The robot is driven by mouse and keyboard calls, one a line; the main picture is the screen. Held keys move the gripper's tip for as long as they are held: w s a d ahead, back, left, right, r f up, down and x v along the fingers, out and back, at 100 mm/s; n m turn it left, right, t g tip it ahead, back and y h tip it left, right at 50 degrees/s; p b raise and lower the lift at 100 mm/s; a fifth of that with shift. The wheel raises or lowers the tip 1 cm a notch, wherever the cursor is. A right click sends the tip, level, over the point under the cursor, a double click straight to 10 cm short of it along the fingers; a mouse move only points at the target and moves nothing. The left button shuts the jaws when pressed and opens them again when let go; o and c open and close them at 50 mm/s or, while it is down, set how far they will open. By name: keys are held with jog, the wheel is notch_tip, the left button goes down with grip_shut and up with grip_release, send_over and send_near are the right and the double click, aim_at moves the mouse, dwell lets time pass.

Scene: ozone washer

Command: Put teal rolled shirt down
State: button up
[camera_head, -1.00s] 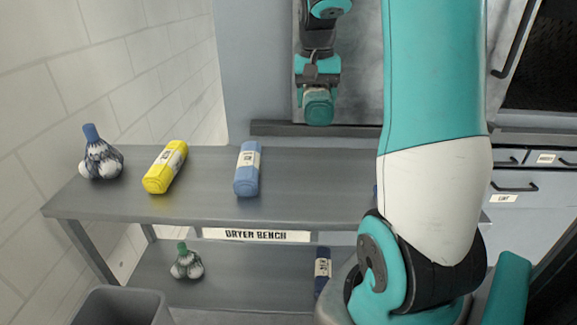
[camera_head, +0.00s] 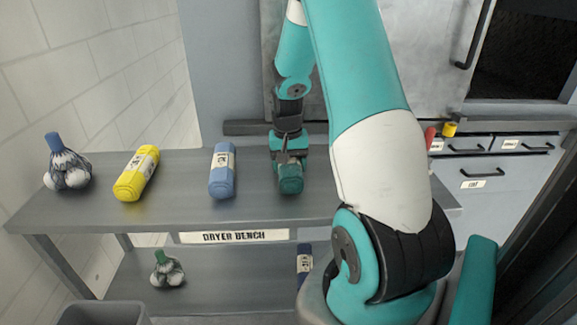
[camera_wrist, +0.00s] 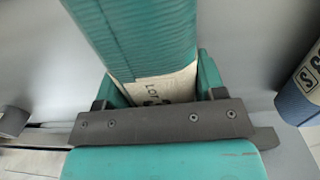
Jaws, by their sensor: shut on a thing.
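The teal rolled shirt (camera_head: 290,178) is at the top of the dryer bench, right of the blue roll, and its front end shows below my gripper. My gripper (camera_head: 290,158) is shut on it from above. In the wrist view the teal rolled shirt (camera_wrist: 135,35) with its pale label lies between the jaws of my gripper (camera_wrist: 160,90). The shirt is at or just above the bench top (camera_head: 180,208); I cannot tell whether it touches. My arm hides part of the bench to the right.
A blue roll (camera_head: 222,172), a yellow roll (camera_head: 136,175) and a net bag of white balls (camera_head: 67,165) stand left on the bench. A navy roll (camera_head: 304,262) and a green-topped net bag (camera_head: 167,270) are on the lower shelf. A grey bin (camera_head: 100,313) is in front.

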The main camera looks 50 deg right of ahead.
jog(key=shift+f, duration=0.2)
jog(key=shift+f, duration=0.2)
jog(key=o, duration=1)
jog(key=shift+o, duration=0.2)
jog(key=shift+r, duration=0.15)
